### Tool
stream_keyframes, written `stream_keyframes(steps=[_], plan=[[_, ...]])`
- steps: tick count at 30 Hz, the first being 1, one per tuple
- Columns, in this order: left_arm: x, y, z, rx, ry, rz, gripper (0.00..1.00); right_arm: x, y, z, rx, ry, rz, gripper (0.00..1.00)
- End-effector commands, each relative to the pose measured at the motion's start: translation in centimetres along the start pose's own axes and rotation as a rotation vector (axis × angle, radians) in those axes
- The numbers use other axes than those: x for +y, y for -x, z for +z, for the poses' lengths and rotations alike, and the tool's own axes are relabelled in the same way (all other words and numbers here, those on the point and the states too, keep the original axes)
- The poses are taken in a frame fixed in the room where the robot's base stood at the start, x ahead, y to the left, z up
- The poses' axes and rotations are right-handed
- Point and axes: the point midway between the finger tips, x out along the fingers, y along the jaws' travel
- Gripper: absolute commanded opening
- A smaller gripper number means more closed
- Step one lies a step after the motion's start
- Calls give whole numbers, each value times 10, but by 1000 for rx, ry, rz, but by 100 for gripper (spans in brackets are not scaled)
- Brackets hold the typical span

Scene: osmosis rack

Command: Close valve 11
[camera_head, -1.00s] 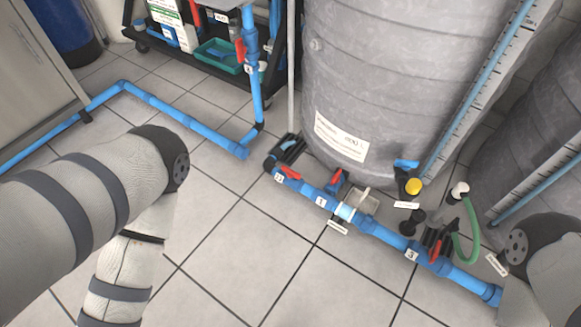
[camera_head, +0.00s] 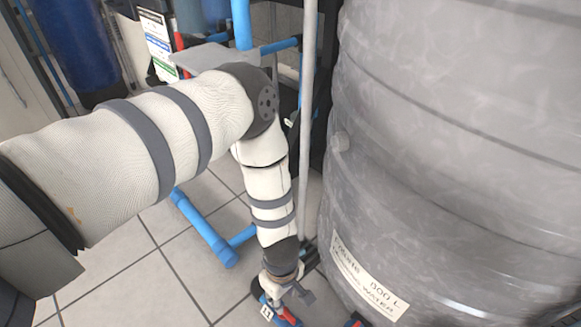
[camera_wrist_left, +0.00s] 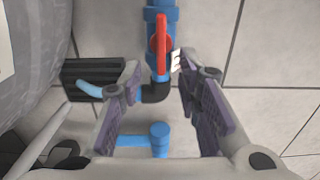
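My left gripper (camera_head: 285,290) is low beside the grey tank's base, at the end of my left arm. The valve there has a red handle (camera_head: 290,316) and a white number tag (camera_head: 266,312), too small to read surely. In the left wrist view the red handle (camera_wrist_left: 160,45) lies along the blue pipe. My left gripper (camera_wrist_left: 160,80) is open, with its purple-padded fingers on either side of the pipe line. The handle is just beyond the fingertips, with no visible contact. My right gripper is not in view.
The grey tank (camera_head: 440,150) stands close to the right of my left arm. A thin upright pole (camera_head: 309,130) is just beside the arm. Another blue pipe (camera_head: 205,230) runs on the tiled floor at left. A black block (camera_wrist_left: 92,80) sits beside the left finger.

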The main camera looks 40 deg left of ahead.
Motion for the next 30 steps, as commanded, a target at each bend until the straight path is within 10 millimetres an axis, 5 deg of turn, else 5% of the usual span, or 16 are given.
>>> stream_keyframes(steps=[3, 10, 20, 25, 30], plan=[[-3, -41, 0, -1, -2, -9, 31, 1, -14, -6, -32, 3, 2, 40], [-2, -81, 0, 0, -4, -5, 31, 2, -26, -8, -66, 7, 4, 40], [-2, -86, 0, 1, -5, -2, 31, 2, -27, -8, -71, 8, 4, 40], [-2, -86, 0, 1, -5, -2, 0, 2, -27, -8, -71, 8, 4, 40], [-2, -86, 0, 1, -6, -2, 0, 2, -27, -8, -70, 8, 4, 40]])
